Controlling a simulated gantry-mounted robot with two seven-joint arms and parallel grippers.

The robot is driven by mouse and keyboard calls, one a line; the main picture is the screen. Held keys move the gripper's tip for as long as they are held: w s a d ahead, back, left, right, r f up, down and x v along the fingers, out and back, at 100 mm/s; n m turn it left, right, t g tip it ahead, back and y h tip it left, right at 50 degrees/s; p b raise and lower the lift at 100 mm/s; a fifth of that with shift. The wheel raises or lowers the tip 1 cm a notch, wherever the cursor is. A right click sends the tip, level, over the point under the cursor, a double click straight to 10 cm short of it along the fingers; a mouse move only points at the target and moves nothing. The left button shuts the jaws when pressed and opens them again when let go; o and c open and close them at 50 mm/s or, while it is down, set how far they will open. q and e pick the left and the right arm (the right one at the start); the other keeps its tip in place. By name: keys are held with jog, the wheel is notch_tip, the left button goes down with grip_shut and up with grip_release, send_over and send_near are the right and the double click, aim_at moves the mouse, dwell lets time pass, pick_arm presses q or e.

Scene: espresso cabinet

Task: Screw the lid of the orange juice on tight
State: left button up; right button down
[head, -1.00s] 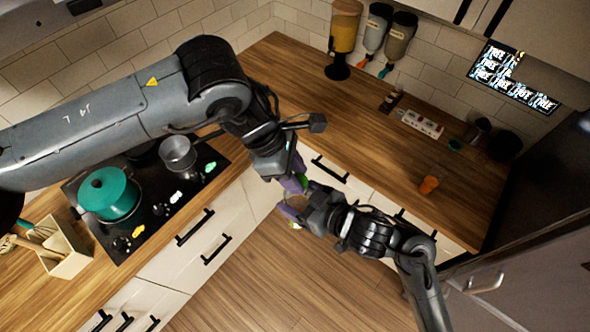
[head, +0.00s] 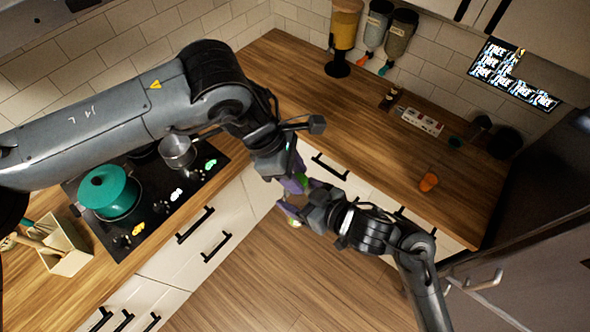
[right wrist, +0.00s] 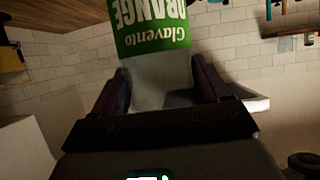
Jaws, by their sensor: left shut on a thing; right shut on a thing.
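The orange juice bottle (right wrist: 158,85) is close up in the right wrist view, with a green label whose writing is upside down in that picture. The translucent end of the bottle past the label lies between the purple fingers of my right gripper (right wrist: 164,92), which is shut on it. The lid cannot be made out. In the head view my left gripper (head: 294,183) and right gripper (head: 300,197) meet close together over the floor in front of the counter corner. My left gripper is shut on the bottle, mostly hidden.
A teal pot (head: 108,191) and a small grey pot (head: 178,151) stand on the black hob at the left. Drawer fronts with handles (head: 217,248) face the open floor. Dispensers (head: 345,30) line the back wall.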

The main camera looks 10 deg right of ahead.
pick_arm(q)
jog(key=m, duration=0.2)
jog(key=m+g+y, duration=0.1)
jog(key=m, duration=0.2)
jog(key=shift+w+d+f+g, duration=0.1)
jog(key=shift+w+d+g, duration=0.05)
jog(key=shift+g, duration=0.15)
jog(key=m+g+y, duration=0.1)
jog(key=m, duration=0.2)
jog(key=shift+d, duration=0.15)
jog(key=shift+m+y, duration=0.4)
jog(key=shift+m, duration=0.7)
jog(key=o, duration=1)
jog(key=shift+r, duration=2.3)
jog(key=shift+c, duration=0.3)
